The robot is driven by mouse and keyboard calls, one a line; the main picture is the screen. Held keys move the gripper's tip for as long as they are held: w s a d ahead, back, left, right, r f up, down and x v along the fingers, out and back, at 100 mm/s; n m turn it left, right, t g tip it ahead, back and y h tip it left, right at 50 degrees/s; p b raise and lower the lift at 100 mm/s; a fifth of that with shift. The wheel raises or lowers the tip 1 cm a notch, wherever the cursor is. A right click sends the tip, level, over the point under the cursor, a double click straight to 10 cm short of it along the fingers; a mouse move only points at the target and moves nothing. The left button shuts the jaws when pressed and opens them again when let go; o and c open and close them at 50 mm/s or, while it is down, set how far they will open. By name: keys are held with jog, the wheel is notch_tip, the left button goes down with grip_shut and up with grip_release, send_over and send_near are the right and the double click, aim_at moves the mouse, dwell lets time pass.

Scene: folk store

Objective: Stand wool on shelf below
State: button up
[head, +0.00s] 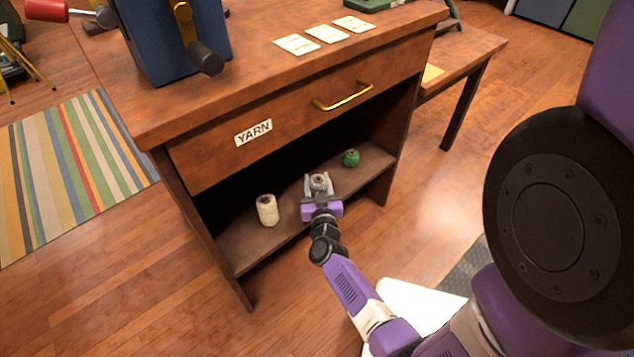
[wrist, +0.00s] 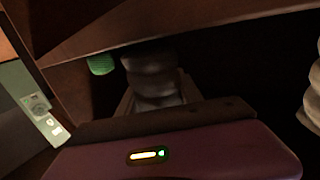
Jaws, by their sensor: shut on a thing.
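My gripper (head: 319,190) reaches into the open shelf (head: 287,214) below the drawer and is shut on a greyish wool spool (head: 319,180). The held wool also shows in the wrist view (wrist: 154,78), dim and upright between the fingers. Its lower part is hidden by the fingers, so I cannot tell whether it touches the shelf. A cream wool spool (head: 267,210) stands upright on the shelf to the left of my gripper. A green wool ball (head: 351,158) sits on the shelf to the right, further along.
A drawer with a brass handle (head: 343,95) and a YARN label (head: 253,133) hangs low over the shelf. A blue machine (head: 178,45) and several cards (head: 326,34) are on the top. A striped rug (head: 75,165) lies to the left.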

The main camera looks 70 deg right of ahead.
jog(key=shift+f, duration=0.15)
jog(key=o, duration=1.3)
